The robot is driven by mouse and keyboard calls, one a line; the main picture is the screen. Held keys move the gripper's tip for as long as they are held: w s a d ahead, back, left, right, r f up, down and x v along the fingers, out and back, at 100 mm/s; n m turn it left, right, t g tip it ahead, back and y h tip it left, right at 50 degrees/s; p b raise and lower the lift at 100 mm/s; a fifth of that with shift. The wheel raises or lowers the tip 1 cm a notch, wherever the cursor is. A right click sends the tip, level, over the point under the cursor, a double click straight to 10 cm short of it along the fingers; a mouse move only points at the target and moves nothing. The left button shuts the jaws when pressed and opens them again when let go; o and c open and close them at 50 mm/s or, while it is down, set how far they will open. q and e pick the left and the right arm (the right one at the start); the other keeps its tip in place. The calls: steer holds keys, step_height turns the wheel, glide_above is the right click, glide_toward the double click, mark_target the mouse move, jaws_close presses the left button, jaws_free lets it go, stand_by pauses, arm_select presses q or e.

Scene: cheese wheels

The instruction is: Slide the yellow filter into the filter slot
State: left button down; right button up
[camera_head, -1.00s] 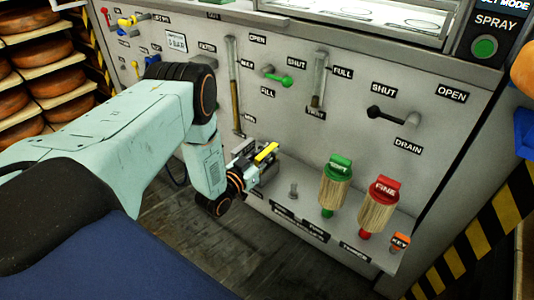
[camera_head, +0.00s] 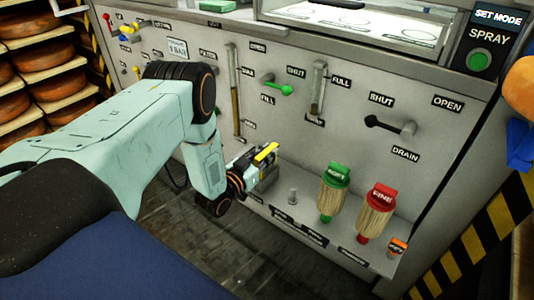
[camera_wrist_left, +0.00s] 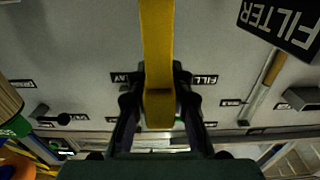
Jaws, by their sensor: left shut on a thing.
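My left gripper (camera_head: 258,162) reaches in from the left, low in front of the grey machine panel. It is shut on the yellow filter (camera_head: 266,154), which shows as a short yellow bar at the jaws. In the left wrist view the yellow filter (camera_wrist_left: 158,45) is a long flat bar between the fingers of the left gripper (camera_wrist_left: 159,95), running past the top edge. I cannot make out the filter slot. My right gripper is not in view.
A low ledge holds a green-topped brush (camera_head: 334,190), a red-topped brush (camera_head: 377,210) and a small peg (camera_head: 293,196), right of the gripper. Levers include a green one (camera_head: 278,88) and a black one (camera_head: 390,125). Cheese shelves (camera_head: 50,60) stand at the left.

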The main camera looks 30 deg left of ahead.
arm_select(q)
steer(key=shift+r+p, duration=1.2)
steer(key=shift+r, duration=0.3)
steer(key=shift+r+p, duration=1.3)
steer(key=shift+r, duration=0.15)
steer(key=shift+f, duration=0.1)
